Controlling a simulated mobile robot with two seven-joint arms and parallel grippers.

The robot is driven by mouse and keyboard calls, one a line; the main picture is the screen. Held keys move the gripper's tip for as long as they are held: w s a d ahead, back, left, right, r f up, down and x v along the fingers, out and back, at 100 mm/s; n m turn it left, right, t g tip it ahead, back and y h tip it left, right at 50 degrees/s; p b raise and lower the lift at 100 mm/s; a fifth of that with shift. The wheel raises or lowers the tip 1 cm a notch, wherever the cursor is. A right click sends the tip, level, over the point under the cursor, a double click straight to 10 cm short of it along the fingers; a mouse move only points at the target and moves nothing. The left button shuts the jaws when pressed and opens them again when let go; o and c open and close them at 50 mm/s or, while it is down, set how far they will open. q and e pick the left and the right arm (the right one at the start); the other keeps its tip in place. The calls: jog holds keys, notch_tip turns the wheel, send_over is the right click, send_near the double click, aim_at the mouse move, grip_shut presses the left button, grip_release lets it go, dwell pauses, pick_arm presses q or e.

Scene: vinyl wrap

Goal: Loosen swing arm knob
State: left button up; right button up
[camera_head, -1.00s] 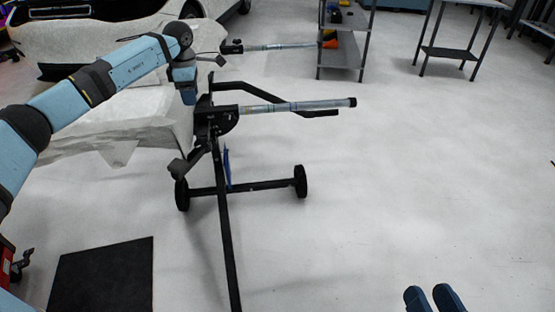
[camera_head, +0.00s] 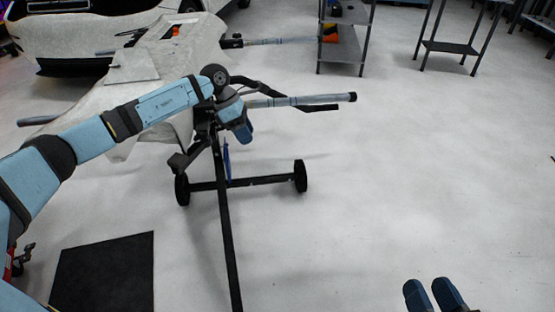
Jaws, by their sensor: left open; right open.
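A black wheeled stand (camera_head: 222,225) stands in the middle left, with a grey bar (camera_head: 300,100) and a bent black swing arm (camera_head: 285,93) reaching to the right from its top. My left gripper (camera_head: 243,134) is at the head of the stand, in front of the bar's inner end, and is open. It hides much of the black head where the arms meet, and I cannot make out the knob there. I cannot tell whether the gripper touches the stand. My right gripper (camera_head: 433,298) is open and empty over bare floor at the bottom right.
A draped pale sheet (camera_head: 150,65) lies behind my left arm, with a white car (camera_head: 90,35) beyond. A second grey bar (camera_head: 275,41) reaches toward a metal shelf (camera_head: 341,45). A black mat (camera_head: 103,272) lies at lower left. The floor at right is clear.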

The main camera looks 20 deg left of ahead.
pick_arm(q)
jog(key=s+d+f+h, duration=0.2)
jog(key=s+d+h, duration=0.2)
jog(key=d, duration=0.8)
jog(key=shift+s+n+g, duration=0.3)
jog(key=shift+n, duration=0.1)
